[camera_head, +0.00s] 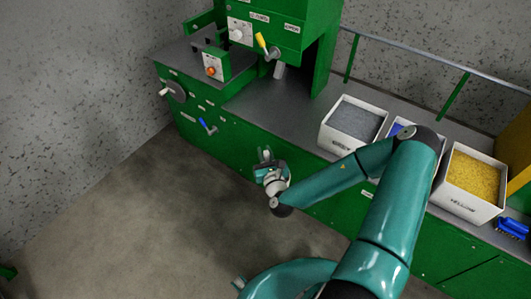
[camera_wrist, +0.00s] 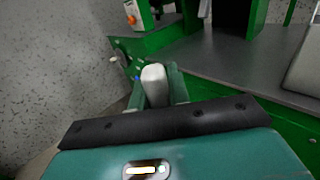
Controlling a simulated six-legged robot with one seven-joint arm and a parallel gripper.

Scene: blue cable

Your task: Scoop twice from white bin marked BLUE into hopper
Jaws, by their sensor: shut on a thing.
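The white bin with blue contents (camera_head: 395,130) stands on the counter between the grey and yellow bins, mostly hidden behind my arm. Its label is hidden. My gripper (camera_head: 265,157) is in front of the green counter, left of the bins and apart from them. In the wrist view, its teal fingers (camera_wrist: 160,88) are shut on a rounded, pale handle-like piece (camera_wrist: 153,86). The rest of that piece is hidden, so no scoop bowl shows.
A white bin with grey contents (camera_head: 345,141) and one with yellow contents (camera_head: 465,208) stand on the counter. A blue brush (camera_head: 512,228) lies at the right. A rail (camera_head: 430,60) runs behind the bins. The counter (camera_head: 275,105) left of the grey bin is clear.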

